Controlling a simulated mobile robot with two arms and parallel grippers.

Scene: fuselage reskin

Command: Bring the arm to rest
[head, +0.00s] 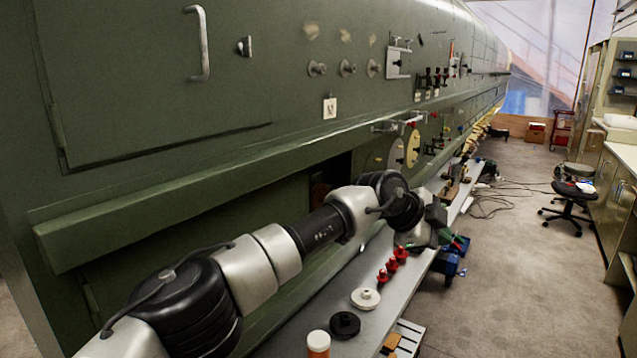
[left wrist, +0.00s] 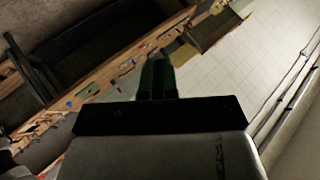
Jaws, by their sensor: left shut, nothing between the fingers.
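My left arm comes in from the lower left of the head view and reaches across the front of the green fuselage (head: 300,100). Its gripper (head: 455,243) is at the far end of the arm, above the outer edge of the grey bench. In the left wrist view the gripper (left wrist: 157,75) has its dark fingers together, with nothing between them. Beyond the fingers lie a pale tiled surface and a long wooden-edged strip with small items. My right gripper is in neither view.
Red knobs (head: 392,266), a white disc (head: 365,298), a black disc (head: 345,324) and an orange bottle with a white cap (head: 318,343) stand on the bench (head: 300,338). A blue item (head: 447,264) is beside the gripper. A stool (head: 570,195) stands on open floor at right.

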